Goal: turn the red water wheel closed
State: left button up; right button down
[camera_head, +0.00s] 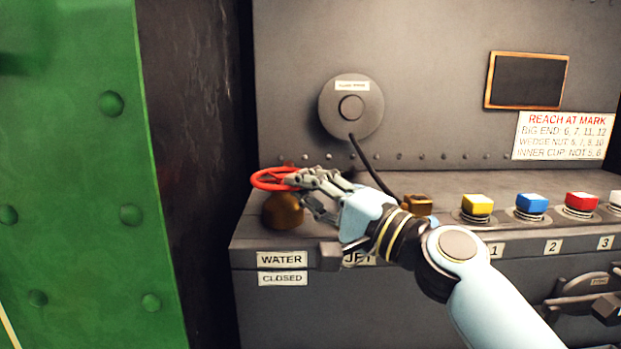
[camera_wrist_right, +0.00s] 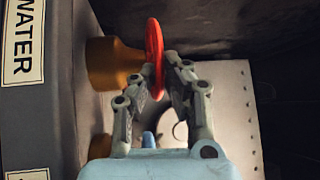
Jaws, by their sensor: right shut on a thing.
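The red water wheel (camera_head: 268,182) sits flat on a brass valve body (camera_head: 283,211) at the left end of the grey console. Labels below it read WATER (camera_head: 281,259) and CLOSED (camera_head: 282,279). My right gripper (camera_head: 303,182) reaches in from the right and is shut on the wheel's right side of the rim. In the right wrist view, the red wheel (camera_wrist_right: 155,52) shows edge-on, and the fingers of my right gripper (camera_wrist_right: 168,82) are on both sides of its rim. The fingers hide part of the wheel. My left gripper is not in view.
A green riveted panel (camera_head: 80,180) stands close on the left. A brass JET fitting (camera_head: 417,204) lies behind my right wrist. Yellow (camera_head: 478,204), blue (camera_head: 532,202) and red (camera_head: 582,201) buttons line the console to the right. A round gauge-like disc (camera_head: 351,90) is on the wall.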

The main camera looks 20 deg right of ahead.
jog(key=shift+s+a+f+m+h, duration=0.1)
jog(key=shift+f+m+h, duration=0.25)
jog(key=shift+h, duration=0.15)
jog(key=c, duration=1.4)
grip_release()
jog(key=shift+o, duration=0.2)
jog(key=shift+r, duration=0.15)
jog(key=v, duration=1.2)
